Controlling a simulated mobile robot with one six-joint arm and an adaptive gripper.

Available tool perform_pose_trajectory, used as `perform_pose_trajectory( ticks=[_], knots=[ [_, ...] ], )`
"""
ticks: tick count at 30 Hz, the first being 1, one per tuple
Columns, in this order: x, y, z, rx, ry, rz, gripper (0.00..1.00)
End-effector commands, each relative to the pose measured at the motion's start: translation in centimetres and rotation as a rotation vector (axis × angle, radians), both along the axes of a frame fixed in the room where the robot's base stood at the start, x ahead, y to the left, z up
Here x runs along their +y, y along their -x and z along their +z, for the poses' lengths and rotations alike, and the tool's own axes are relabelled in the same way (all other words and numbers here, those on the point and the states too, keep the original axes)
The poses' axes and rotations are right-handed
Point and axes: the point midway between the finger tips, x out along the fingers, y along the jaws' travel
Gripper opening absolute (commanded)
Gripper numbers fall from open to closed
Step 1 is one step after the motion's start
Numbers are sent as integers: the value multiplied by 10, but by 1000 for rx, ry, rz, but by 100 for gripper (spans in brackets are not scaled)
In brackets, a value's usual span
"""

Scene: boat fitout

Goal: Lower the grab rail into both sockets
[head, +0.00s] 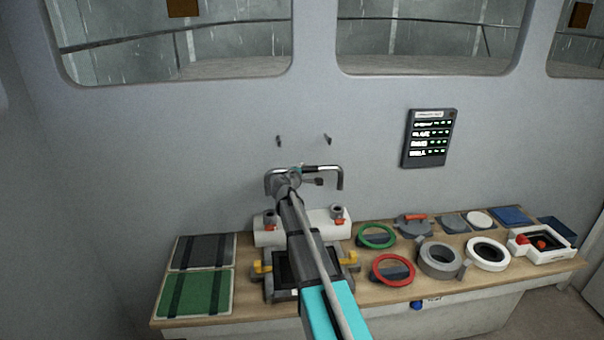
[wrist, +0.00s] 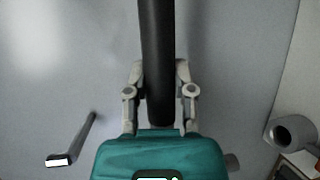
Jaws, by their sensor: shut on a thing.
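The grab rail (head: 341,178) is a grey bar with a dark middle, its two bent ends pointing down. My gripper (head: 295,179) is shut on its middle and holds it in front of the wall, above the white base block (head: 316,226). The wrist view shows the dark bar (wrist: 157,50) between the fingers of my gripper (wrist: 160,92). The left socket (head: 269,215) and right socket (head: 337,211) stand on the block, below the rail ends and apart from them. A grey socket (wrist: 290,132) shows at the wrist view's right edge. My arm hides the block's middle.
Two wall pegs (head: 327,138) stick out above the rail; one peg (wrist: 75,140) shows in the wrist view. The wooden bench (head: 195,312) holds a green ring (head: 361,239), a red ring (head: 376,277) and other fittings on the right.

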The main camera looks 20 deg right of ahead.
Motion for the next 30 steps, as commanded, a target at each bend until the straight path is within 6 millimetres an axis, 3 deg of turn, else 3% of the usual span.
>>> perform_pose_trajectory(
  ticks=[1,3,12,30],
  knots=[
    [-1,-4,-14,0,1,0,0],
    [-3,-8,-23,0,1,0,0],
    [-7,-19,-51,-1,2,0,0],
    [-8,-22,-56,-1,2,0,0]
  ],
)
